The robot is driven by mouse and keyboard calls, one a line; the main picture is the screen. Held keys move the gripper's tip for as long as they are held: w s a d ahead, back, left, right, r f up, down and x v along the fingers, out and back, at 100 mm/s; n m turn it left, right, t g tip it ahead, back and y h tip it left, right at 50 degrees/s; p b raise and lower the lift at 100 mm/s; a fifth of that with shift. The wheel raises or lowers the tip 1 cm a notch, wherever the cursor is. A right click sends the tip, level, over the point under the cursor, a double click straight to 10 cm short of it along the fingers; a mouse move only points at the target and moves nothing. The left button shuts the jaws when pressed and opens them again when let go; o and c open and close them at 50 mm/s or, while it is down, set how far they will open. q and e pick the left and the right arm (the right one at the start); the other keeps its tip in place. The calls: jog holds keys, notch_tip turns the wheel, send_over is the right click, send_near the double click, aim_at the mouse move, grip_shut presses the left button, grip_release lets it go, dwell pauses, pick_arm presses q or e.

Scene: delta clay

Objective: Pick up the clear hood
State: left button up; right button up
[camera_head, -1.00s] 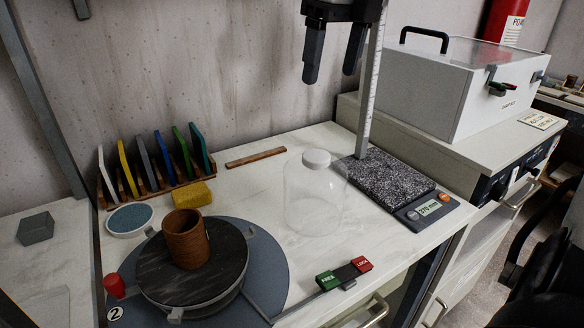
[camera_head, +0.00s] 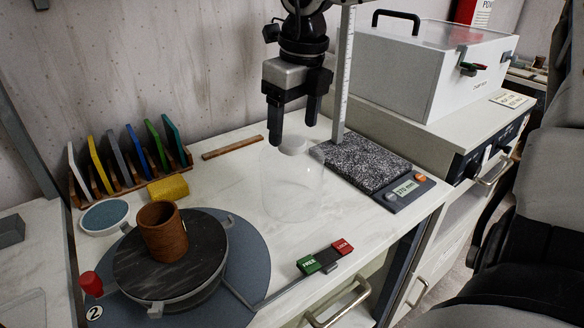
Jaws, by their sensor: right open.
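The clear hood (camera_head: 293,187) is a see-through dome with a white knob (camera_head: 293,145) on top. It stands upright on the white bench, left of the speckled granite block. My right gripper (camera_head: 293,130) points down, open, with its two dark fingers at about the height of the knob in the picture. One finger shows left of the knob and the other right of it. I cannot tell whether the fingers are level with the knob or behind it, and I see no contact. My left gripper is not in view.
A granite block (camera_head: 361,163) with a readout and an upright scale stands right of the hood. A turntable (camera_head: 130,262) with a brown clay cylinder (camera_head: 162,232) is at left. A green and red lever (camera_head: 323,258) lies in front. A white box (camera_head: 412,70) is behind right.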

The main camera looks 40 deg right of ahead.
jog(key=shift+w+f, duration=0.15)
jog(key=shift+f, duration=1.05)
jog(key=c, duration=1.5)
